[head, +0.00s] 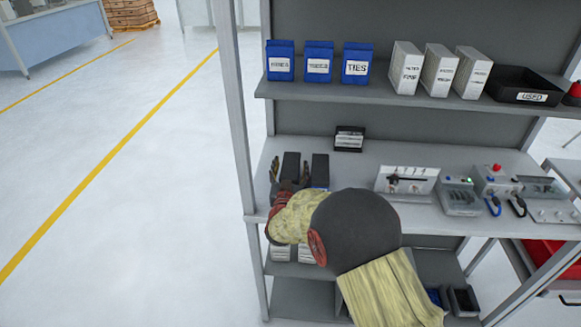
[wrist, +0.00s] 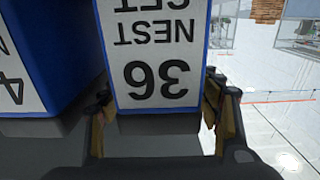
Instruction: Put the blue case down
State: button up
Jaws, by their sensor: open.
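The blue case (wrist: 157,50) has a white label reading "36 NEST SET", upside down in the wrist view. In the head view it is the left of two dark-topped cases (head: 291,164) on the middle shelf, mostly hidden below by my gripper. My gripper (head: 289,182) is at the left end of this shelf. In the wrist view the fingers of my gripper (wrist: 160,112) are open, one on each side of the case; I cannot tell whether they touch it. The case looks upright.
A second blue case (head: 320,170) stands close on the right; it also shows in the wrist view (wrist: 50,50). Blue boxes (head: 318,62), white boxes (head: 440,70) and a black tray (head: 524,88) fill the upper shelf. A shelf post (head: 237,110) is at the left. Devices (head: 460,193) stand to the right.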

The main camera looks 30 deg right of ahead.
jog(key=p+v, duration=0.2)
jog(key=v, duration=1)
jog(key=shift+p, duration=0.3)
